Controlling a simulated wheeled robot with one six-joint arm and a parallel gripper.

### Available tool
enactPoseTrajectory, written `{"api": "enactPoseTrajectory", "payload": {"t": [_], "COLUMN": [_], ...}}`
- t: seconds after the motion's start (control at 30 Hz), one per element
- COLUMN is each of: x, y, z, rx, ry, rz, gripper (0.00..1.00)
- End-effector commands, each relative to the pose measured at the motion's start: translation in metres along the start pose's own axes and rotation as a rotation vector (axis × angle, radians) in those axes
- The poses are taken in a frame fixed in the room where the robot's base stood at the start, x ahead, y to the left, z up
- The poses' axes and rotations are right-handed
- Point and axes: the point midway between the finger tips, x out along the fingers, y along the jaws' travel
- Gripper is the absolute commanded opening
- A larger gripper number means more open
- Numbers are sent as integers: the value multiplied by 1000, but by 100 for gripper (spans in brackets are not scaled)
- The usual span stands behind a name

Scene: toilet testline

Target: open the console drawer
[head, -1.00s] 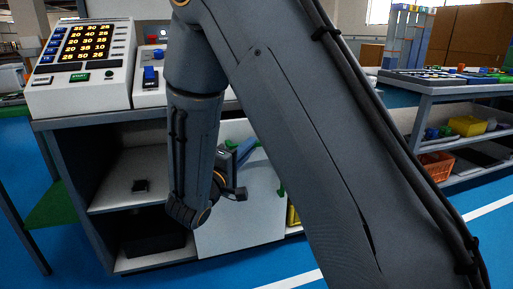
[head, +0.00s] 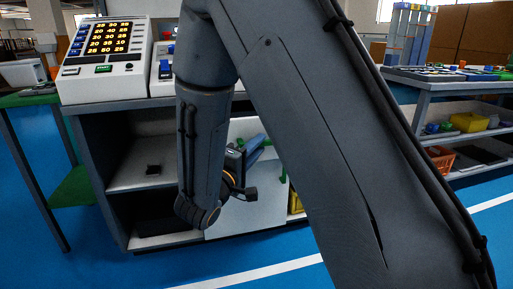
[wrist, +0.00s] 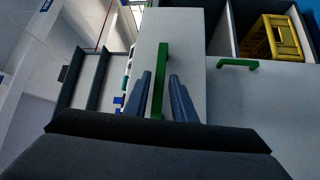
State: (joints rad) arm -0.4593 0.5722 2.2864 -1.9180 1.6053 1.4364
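The white drawer front (wrist: 180,24) fills the middle of the wrist view, with a long green handle (wrist: 161,75) on it. My gripper (wrist: 160,88) is open, its two blue-grey fingers on either side of this handle. Gaps show between the handle and both fingers; it is not gripped. In the head view my gripper (head: 258,146) is partly hidden behind my arm, close to the white front of the console (head: 160,107). My arm hides most of the drawer there. I see no opening at the drawer.
A second green handle (wrist: 238,63) is on the neighbouring white door (wrist: 262,105); this door (head: 250,212) also shows below my gripper. A yellow crate (wrist: 270,42) stands in an open compartment. A shelf unit (head: 425,92) is at the right. Blue floor is free in front.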

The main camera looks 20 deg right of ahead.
Motion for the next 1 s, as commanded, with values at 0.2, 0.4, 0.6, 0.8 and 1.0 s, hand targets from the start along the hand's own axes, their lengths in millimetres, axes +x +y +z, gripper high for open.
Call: {"api": "enactPoseTrajectory", "payload": {"t": [0.2,0.4,0.6,0.8,1.0], "x": [2,-4,-36,-65,-77], "y": [0,1,1,1,0], "z": [4,3,1,1,2], "rx": [-1,-2,-3,-2,-2], "ry": [-8,-7,-2,-3,-5], "rz": [2,1,0,0,1], "gripper": [30,30,30,30,30]}}
